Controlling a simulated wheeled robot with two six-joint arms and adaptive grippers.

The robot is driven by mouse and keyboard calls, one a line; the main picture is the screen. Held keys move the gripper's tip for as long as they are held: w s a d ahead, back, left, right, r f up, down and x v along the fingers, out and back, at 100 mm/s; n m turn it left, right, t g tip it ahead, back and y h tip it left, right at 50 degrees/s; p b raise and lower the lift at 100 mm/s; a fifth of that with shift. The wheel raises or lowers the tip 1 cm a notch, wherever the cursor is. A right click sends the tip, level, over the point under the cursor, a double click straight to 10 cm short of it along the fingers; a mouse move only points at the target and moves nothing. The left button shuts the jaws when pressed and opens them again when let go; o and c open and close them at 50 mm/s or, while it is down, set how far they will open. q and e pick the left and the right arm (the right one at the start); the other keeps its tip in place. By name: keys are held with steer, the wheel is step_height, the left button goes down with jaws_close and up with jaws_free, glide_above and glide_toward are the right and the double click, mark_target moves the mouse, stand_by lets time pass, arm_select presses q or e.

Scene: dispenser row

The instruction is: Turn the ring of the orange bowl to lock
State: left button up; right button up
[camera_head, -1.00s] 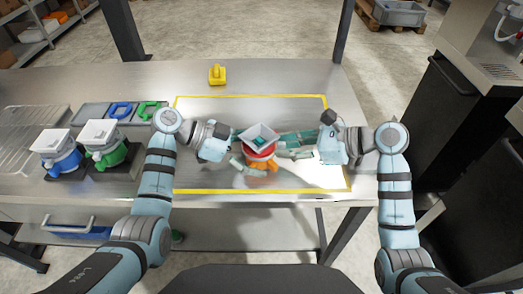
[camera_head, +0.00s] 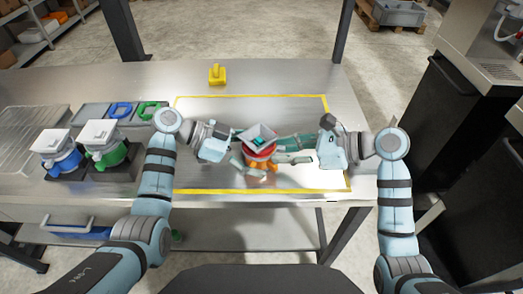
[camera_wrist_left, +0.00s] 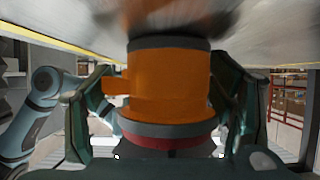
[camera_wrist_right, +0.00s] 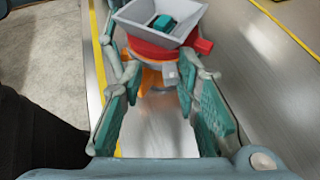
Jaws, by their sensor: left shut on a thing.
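The orange bowl (camera_head: 262,167) is over the yellow-marked area, under a red ring (camera_head: 264,153) and a grey square hopper (camera_head: 262,133) with a teal piece inside. My left gripper (camera_head: 241,158) is shut on the orange bowl; its fingers flank the body (camera_wrist_left: 165,82) in the left wrist view, where the red ring (camera_wrist_left: 165,142) shows below. My right gripper (camera_wrist_right: 157,75) is open at the right of the bowl, its fingers apart. The ring's red tab (camera_wrist_right: 203,46) points right in the right wrist view. Whether the right fingers touch anything is unclear.
Blue (camera_head: 60,155) and green (camera_head: 108,150) dispensers with white tops stand at the left. A blue ring and a green ring lie on a grey tray (camera_head: 93,112) behind them. A yellow piece (camera_head: 217,75) is at the back. The table is otherwise clear around the bowl.

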steer(key=shift+s+a, duration=0.35)
steer(key=shift+s, duration=0.2)
stand_by(0.6)
steer(key=shift+s+a, duration=0.35)
stand_by(0.4)
steer(key=shift+s+a, duration=0.2)
steer(key=shift+a, duration=0.05)
steer(key=shift+w+f, duration=0.1)
steer(key=shift+w, duration=0.15)
steer(key=shift+d, duration=0.15)
